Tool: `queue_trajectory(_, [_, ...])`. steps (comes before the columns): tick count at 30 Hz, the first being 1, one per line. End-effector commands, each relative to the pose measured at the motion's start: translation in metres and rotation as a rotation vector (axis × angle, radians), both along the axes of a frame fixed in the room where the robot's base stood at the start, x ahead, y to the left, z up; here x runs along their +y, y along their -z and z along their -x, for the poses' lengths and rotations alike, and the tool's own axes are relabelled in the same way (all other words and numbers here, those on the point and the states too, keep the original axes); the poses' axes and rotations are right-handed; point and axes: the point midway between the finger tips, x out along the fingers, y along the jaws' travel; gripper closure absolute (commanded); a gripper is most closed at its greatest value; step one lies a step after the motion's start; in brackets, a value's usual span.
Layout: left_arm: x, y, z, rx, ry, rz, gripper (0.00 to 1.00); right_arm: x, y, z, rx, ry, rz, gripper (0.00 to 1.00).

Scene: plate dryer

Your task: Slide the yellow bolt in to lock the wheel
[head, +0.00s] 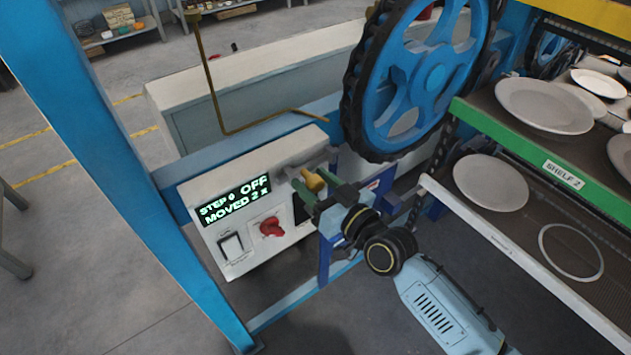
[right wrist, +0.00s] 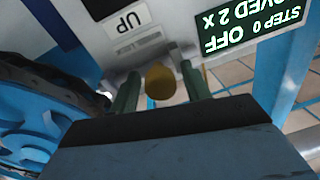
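The yellow bolt (head: 314,181) sticks out at the right end of the control box, below the wheel. The blue wheel (head: 437,76) with a dark toothed rim stands above and right of it. My right gripper (head: 308,188) is at the bolt, one green finger on each side. In the right wrist view, the bolt's round end (right wrist: 160,82) lies between the fingertips (right wrist: 161,88). Narrow gaps seem to show on both sides, so the gripper looks open around it. How far the bolt reaches is hidden. My left gripper is not in view.
The control box (head: 225,190) carries a red knob (head: 271,227), a white switch (head: 231,245) and a display reading "STEP 0 OFF, MOVED 2 X". A blue post (head: 125,165) stands left. Shelves with white plates (head: 545,104) are close on the right. A bent brass rod (head: 216,105) rises behind.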

Motion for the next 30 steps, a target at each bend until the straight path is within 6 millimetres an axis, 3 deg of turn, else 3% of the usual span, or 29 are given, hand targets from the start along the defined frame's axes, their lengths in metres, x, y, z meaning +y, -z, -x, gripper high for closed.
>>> queue_trajectory(2, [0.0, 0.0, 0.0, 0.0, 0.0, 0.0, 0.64, 0.0, 0.0, 0.0, 0.0, 0.0, 0.0, 0.64])
queue_trajectory(10, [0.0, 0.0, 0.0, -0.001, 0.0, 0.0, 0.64, 0.0, 0.0, 0.0, 0.0, 0.0, 0.0, 0.99])
queue_trajectory(15, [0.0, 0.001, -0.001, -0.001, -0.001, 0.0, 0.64, -0.002, 0.001, -0.001, -0.001, 0.001, 0.001, 1.0])
queue_trajectory(24, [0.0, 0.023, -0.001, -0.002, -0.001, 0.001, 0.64, -0.034, 0.002, -0.024, -0.004, 0.001, 0.003, 1.0])
queue_trajectory(30, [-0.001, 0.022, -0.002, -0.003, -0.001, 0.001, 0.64, -0.038, 0.0, -0.027, 0.0, 0.003, 0.001, 1.0])
